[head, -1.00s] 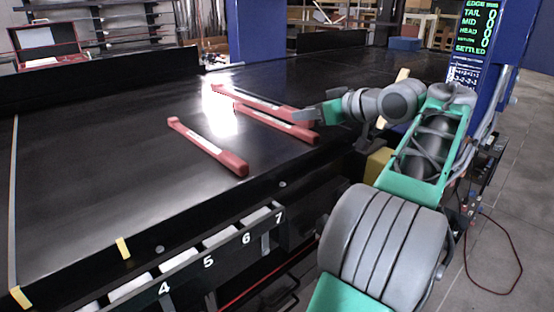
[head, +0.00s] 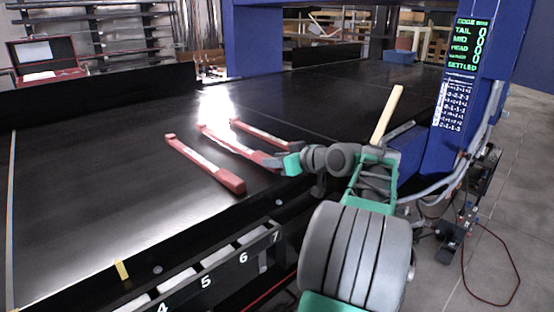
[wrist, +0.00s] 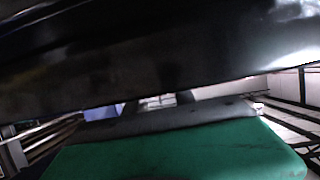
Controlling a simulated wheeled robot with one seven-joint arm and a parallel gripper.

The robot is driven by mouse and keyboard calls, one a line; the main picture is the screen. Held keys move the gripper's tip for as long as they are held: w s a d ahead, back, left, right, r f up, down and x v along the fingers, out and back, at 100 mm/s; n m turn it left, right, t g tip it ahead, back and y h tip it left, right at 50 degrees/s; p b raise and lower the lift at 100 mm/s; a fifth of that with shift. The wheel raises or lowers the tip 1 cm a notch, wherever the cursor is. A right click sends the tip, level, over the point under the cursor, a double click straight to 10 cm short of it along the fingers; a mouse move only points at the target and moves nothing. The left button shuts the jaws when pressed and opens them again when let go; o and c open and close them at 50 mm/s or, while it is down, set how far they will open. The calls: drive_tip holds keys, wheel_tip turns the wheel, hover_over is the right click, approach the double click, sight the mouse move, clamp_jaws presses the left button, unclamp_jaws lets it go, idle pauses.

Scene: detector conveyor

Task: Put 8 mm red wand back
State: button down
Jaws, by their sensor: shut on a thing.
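Three red wands with pale strips are in the head view. My gripper (head: 277,163) is shut on the near end of the middle wand (head: 232,143), whose far end points back left over the belt. I cannot tell whether this wand is clear of the belt. A second wand (head: 263,134) lies just behind it to the right. A third wand (head: 205,164) lies on the belt to the left. Their sizes cannot be read. The wrist view shows a dark, blurred surface and a green part of mine; no wand can be made out there.
The black conveyor belt (head: 80,190) has free room at the left. Numbered slots (head: 215,270) run along its front edge, with 4 to 7 readable. A blue gantry post (head: 455,120) with a green-lettered display (head: 470,45) stands at the right. An open red case (head: 45,62) is behind.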

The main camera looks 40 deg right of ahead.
drive_tip(key=shift+f+b, duration=0.5)
drive_tip(key=shift+f, duration=0.05)
drive_tip(key=c, duration=1.1)
unclamp_jaws()
drive_tip(key=shift+f, duration=0.2)
drive_tip(key=shift+o, duration=0.2)
drive_tip(key=shift+r+p, duration=0.2)
drive_tip(key=shift+p, duration=0.1)
drive_tip(key=shift+r+p, duration=0.55)
drive_tip(key=shift+p, duration=0.05)
drive_tip(key=b+v, duration=0.2)
drive_tip(key=v, duration=0.9)
drive_tip(key=shift+s, duration=0.2)
drive_tip(key=shift+s+r, duration=0.2)
drive_tip(key=shift+s, duration=0.15)
